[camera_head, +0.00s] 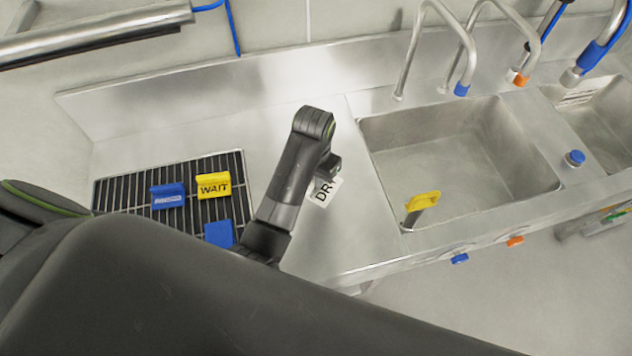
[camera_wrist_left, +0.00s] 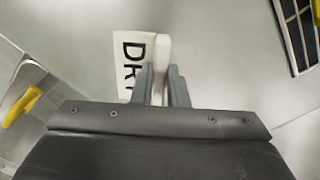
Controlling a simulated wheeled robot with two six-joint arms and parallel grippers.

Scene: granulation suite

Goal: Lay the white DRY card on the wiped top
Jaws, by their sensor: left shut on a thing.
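The white DRY card (camera_head: 323,194) has black letters and a white upright grip. In the left wrist view the card (camera_wrist_left: 131,55) is between my fingers, its last letter partly hidden. My left gripper (camera_head: 331,168) is shut on the card's grip; its fingers (camera_wrist_left: 160,85) show on both sides of it. The card is over the bare steel top (camera_head: 345,235) between the rack and the sink. I cannot tell whether it touches the top. My right gripper is not in view.
A black wire rack (camera_head: 122,190) on the left bears a yellow WAIT card (camera_head: 213,186), a blue card (camera_head: 168,197) and a blue piece (camera_head: 218,233). To the right is a sink basin (camera_head: 470,150) with a yellow-handled tool (camera_head: 422,202) at its front left corner. Taps stand behind.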

